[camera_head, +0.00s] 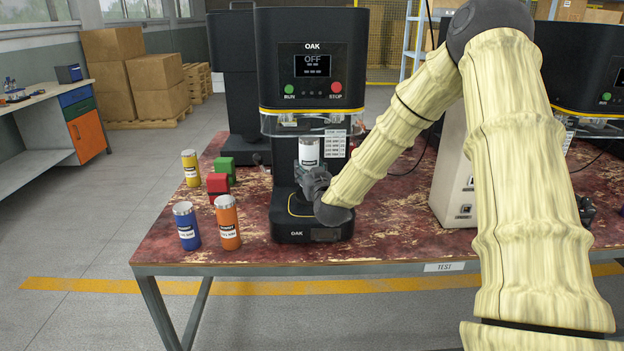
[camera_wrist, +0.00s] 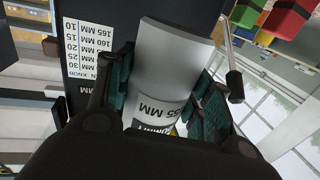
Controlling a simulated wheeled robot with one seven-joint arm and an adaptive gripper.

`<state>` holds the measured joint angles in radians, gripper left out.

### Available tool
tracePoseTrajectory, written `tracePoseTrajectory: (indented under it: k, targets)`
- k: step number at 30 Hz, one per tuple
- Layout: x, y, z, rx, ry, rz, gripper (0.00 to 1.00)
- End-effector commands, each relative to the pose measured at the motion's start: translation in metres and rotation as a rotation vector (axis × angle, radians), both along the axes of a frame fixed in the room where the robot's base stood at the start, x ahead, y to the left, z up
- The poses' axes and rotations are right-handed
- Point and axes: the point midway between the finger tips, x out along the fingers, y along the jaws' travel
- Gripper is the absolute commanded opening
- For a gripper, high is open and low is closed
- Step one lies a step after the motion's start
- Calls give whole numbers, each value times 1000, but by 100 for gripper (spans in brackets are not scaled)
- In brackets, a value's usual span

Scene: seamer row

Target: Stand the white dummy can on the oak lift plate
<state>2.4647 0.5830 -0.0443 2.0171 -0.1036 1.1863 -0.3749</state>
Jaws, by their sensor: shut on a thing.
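The white dummy can (camera_head: 309,152) is upright in the head view, inside the working space of the OAK seamer (camera_head: 311,90), under its head. My gripper (camera_head: 311,172) is shut on its lower part. In the wrist view the white can (camera_wrist: 172,55) sits between the teal finger pads of my gripper (camera_wrist: 165,100), its label partly showing "MM". The OAK machine's base (camera_head: 290,222) with a yellow outline lies below. The lift plate is hidden behind my gripper and wrist, so I cannot tell whether the can touches it.
The OAK display (camera_head: 312,65) reads OFF. Left of the machine stand yellow (camera_head: 190,168), blue (camera_head: 187,228) and orange (camera_head: 228,224) cans, with green (camera_head: 224,168) and red (camera_head: 217,186) blocks. A height scale (camera_wrist: 85,55) is beside the can. A beige box (camera_head: 455,180) stands right.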

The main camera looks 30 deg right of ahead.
Motion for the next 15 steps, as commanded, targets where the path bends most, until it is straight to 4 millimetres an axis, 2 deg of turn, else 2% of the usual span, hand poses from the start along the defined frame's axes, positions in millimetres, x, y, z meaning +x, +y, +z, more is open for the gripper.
tracePoseTrajectory:
  k: [4, 10, 15]
  targets:
    - [4, -14, -1, 1, -1, -3, 22]
    - [4, -11, -30, 1, 2, -2, 22]
    - [4, -11, -36, 0, -1, -1, 22]
